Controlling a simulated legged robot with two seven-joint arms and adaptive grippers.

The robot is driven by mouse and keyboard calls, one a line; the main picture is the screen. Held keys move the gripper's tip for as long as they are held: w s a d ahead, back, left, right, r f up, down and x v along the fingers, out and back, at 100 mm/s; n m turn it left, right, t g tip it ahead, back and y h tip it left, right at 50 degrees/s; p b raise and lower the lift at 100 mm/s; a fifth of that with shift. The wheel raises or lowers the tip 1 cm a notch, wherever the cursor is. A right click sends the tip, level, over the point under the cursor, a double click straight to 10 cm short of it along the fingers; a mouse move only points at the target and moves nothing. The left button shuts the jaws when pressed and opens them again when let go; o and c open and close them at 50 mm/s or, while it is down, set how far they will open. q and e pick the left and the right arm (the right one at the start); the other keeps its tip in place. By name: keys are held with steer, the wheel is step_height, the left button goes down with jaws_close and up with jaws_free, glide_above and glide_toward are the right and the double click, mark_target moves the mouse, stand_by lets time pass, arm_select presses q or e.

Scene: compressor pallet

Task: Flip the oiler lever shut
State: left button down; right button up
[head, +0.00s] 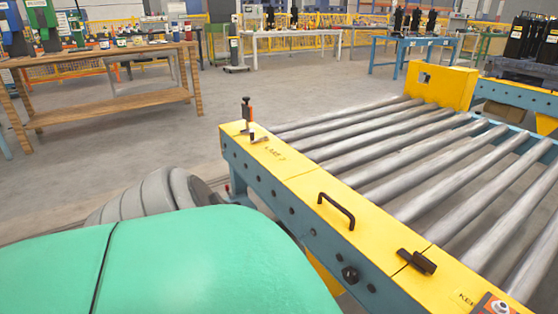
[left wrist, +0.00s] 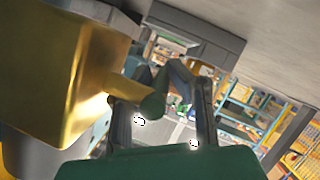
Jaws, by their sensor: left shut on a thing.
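In the left wrist view, a brass-gold block (left wrist: 65,75) fills the left side, with a short stem sticking out to the right. The stem ends in a dark green tapered piece, which I take as the oiler lever (left wrist: 153,100). My left gripper (left wrist: 165,85) reaches up from the bottom edge, its two dark fingers around this lever. It is shut on the lever; the lever partly hides the left finger, so the exact contact is unclear. The oiler and my left gripper do not show in the head view. My right gripper is in neither view.
In the head view, a roller conveyor (head: 285,160) with a yellow-topped side rail runs along the right. The rail carries an upright clamp with an orange grip (head: 248,113), a black handle (head: 338,210) and a dark latch (head: 416,262). A wooden bench (head: 100,95) stands back left. Grey floor between is clear.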

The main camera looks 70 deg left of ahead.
arm_select(q)
steer(key=shift+w+d, duration=0.35)
steer(key=shift+w, duration=0.2)
steer(key=c, duration=1.5)
jaws_free()
steer(key=shift+s+a+r, duration=0.1)
steer(key=shift+s+a, duration=0.1)
steer(key=shift+a, duration=0.05)
steer(key=v, duration=0.8)
steer(key=shift+s+d, duration=0.1)
steer(key=shift+d, duration=0.05)
